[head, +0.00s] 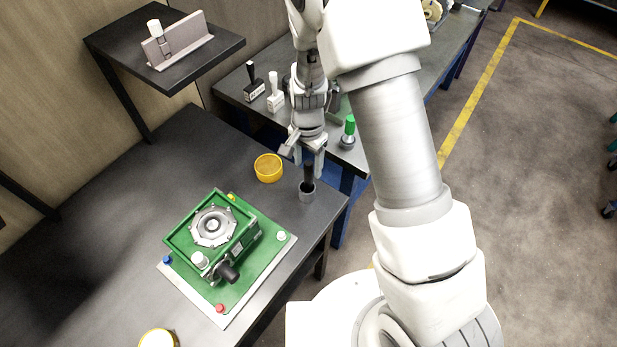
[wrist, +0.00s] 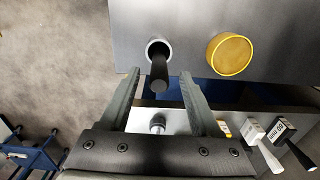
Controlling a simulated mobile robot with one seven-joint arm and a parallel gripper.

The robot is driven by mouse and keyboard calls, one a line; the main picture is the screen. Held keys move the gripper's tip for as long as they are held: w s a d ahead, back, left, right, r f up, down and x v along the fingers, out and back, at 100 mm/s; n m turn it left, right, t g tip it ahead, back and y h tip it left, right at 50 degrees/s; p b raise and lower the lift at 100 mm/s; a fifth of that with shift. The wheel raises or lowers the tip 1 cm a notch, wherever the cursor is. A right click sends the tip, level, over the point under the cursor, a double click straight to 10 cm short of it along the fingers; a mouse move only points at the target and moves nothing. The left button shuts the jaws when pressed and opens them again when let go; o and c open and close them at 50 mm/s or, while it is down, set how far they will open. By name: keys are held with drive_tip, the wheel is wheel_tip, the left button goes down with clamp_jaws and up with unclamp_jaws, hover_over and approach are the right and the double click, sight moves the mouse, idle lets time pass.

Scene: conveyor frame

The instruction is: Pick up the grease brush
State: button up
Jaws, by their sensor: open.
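What looks like the grease brush, with its dark round handle (head: 309,174), stands in a small grey cup (head: 307,193) near the table's right corner. In the wrist view the black handle (wrist: 159,73) rises from the round grey cup (wrist: 150,48) and points toward me. My gripper (head: 307,163) is over the cup with its fingers pointing down. In the wrist view my gripper (wrist: 160,76) is open, with the handle between and just beyond the fingertips. I cannot tell whether a finger touches it. The brush's lower end is hidden inside the cup.
A yellow round container (head: 268,168) stands left of the cup. A green machine unit (head: 212,235) sits on a plate in front. Black-handled (head: 253,82) and white-handled (head: 275,95) blocks and a green-topped item (head: 349,130) stand on the rear table. A raised shelf (head: 195,62) is at left.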

sight(308, 174)
drive_tip(key=shift+f+p, duration=0.3)
drive_tip(key=shift+f, duration=2.1)
clamp_jaws()
